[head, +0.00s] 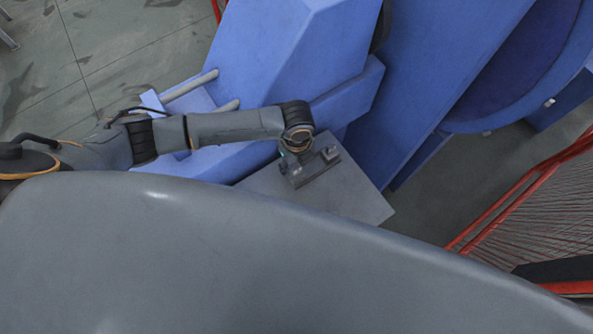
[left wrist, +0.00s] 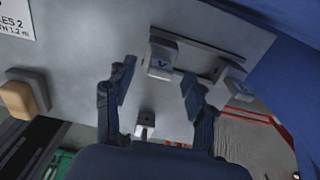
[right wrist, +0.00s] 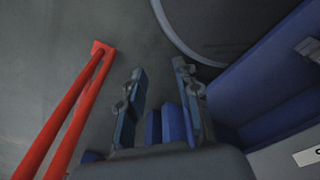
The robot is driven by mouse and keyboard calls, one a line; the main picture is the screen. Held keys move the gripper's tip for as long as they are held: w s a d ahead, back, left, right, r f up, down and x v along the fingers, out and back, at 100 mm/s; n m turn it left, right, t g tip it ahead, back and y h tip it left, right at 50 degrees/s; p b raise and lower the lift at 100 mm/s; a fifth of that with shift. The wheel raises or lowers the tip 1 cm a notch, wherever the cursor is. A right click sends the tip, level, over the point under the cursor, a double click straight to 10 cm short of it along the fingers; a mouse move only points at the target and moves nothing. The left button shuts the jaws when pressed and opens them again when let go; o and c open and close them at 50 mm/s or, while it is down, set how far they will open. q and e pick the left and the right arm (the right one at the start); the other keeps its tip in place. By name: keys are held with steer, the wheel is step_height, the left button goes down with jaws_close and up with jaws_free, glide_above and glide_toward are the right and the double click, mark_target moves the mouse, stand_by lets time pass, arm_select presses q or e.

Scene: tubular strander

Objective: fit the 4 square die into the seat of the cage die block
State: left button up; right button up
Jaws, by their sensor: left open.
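In the left wrist view, a small grey metal block with a dark mark (left wrist: 160,60) shows between my left fingertips. A similar marked block (left wrist: 237,86) is at the right, and a smaller one (left wrist: 145,121) is nearer. I cannot tell for sure which is the 4 square die or the cage die block. My left gripper (left wrist: 157,72) is open, its fingers apart on either side of the middle block, with no clear contact. In the head view, my left gripper (head: 297,163) is over the grey plate. My right gripper (right wrist: 160,75) is open and empty.
The grey plate (head: 362,203) has bare room at its right. A tan block in a grey holder (left wrist: 20,100) is at the left wrist view's left. Blue machine housings (head: 290,50) stand close behind. A red mesh guard (head: 530,190) is at the right.

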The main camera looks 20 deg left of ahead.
arm_select(q)
steer(key=shift+f, duration=1.05)
jaws_close()
steer(key=shift+w+r, duration=0.1)
steer(key=shift+r, duration=0.05)
